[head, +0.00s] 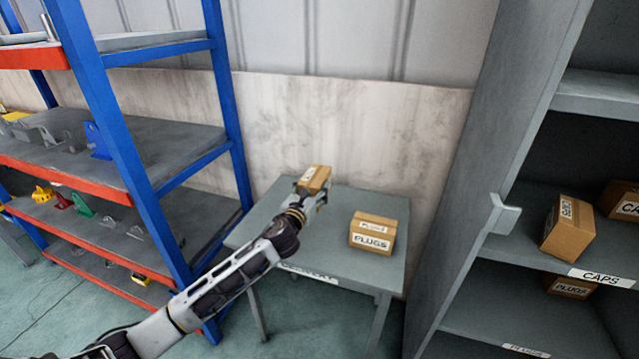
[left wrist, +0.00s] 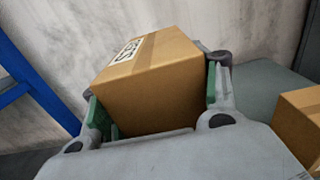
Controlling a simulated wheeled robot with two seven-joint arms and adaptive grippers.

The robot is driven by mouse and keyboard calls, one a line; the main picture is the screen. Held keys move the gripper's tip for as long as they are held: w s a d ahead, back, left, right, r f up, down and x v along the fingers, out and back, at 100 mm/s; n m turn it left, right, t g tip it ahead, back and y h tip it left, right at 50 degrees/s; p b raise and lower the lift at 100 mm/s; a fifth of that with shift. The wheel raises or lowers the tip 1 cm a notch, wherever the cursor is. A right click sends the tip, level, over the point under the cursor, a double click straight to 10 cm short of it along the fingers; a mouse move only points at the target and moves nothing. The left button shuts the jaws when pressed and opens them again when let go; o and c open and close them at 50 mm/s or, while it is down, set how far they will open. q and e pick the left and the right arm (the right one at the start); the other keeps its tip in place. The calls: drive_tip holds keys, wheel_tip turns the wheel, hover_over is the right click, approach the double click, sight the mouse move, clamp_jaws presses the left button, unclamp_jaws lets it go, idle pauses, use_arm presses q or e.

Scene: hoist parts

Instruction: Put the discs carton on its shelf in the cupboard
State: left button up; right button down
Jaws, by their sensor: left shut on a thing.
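My left gripper (head: 313,190) is shut on a brown carton (head: 315,177) and holds it over the back part of a grey table (head: 330,254). In the left wrist view the carton (left wrist: 155,90) sits between the two green finger pads; its white label is only partly seen and I cannot read it surely. The grey cupboard (head: 480,180) stands open at the right. One shelf has a CAPS label (head: 600,278); a lower shelf has a PLUGS label (head: 527,351). My right gripper is not in view.
A PLUGS carton (head: 373,232) stands on the table. On the CAPS shelf are a turned carton (head: 568,230) with a hard-to-read label and a partly cut-off carton (head: 618,200). Another PLUGS carton (head: 572,287) is below. A door handle (head: 500,214) juts out. A blue rack (head: 130,150) stands left.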

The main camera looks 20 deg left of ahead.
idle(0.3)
